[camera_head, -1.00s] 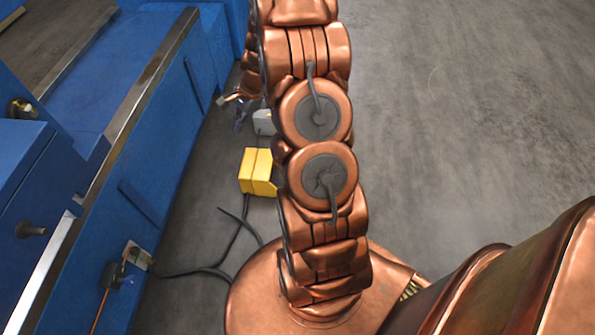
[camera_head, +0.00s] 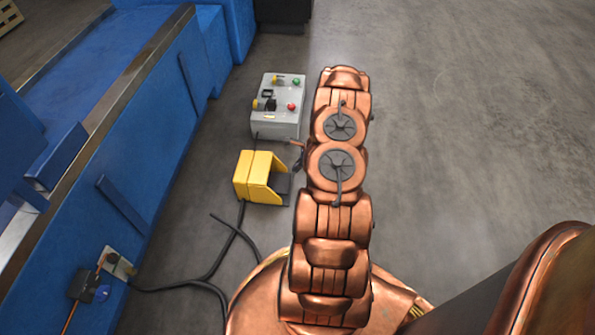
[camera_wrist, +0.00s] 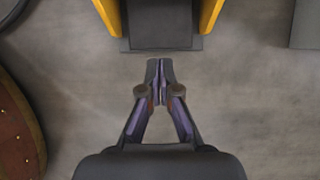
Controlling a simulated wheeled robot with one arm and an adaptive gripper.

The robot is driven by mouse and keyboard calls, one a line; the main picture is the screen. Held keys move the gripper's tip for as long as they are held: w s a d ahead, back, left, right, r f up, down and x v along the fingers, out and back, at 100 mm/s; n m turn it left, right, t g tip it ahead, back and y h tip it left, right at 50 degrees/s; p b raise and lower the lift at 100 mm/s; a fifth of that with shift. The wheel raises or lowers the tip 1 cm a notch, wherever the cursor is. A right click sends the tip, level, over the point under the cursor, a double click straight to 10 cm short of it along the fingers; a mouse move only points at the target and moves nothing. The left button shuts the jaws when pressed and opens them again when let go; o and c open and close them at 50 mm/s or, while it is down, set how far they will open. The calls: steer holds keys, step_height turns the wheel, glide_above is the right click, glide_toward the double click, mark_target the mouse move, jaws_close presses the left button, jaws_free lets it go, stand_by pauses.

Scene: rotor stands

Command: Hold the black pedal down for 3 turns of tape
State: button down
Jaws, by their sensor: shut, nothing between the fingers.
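The foot pedal is a yellow housing (camera_head: 257,177) on the floor, open toward my arm. The black pedal (camera_head: 280,184) sits inside it. In the wrist view the black pedal (camera_wrist: 160,28) lies at the top, between the yellow side walls. My gripper (camera_wrist: 160,66) is shut and empty, its tips just short of the pedal's front edge in the picture, apart from it. Its height above the floor is hard to tell. In the head view my arm hides most of the gripper. I see no tape in any view.
A grey control box (camera_head: 276,118) with coloured buttons stands on the floor behind the pedal. The blue machine (camera_head: 150,165) runs along the left. A black cable (camera_head: 226,254) leads from the housing to the machine. The floor (camera_head: 460,130) to the right is clear.

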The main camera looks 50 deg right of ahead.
steer(key=shift+b+x, duration=2)
steer(key=shift+x, duration=2.05)
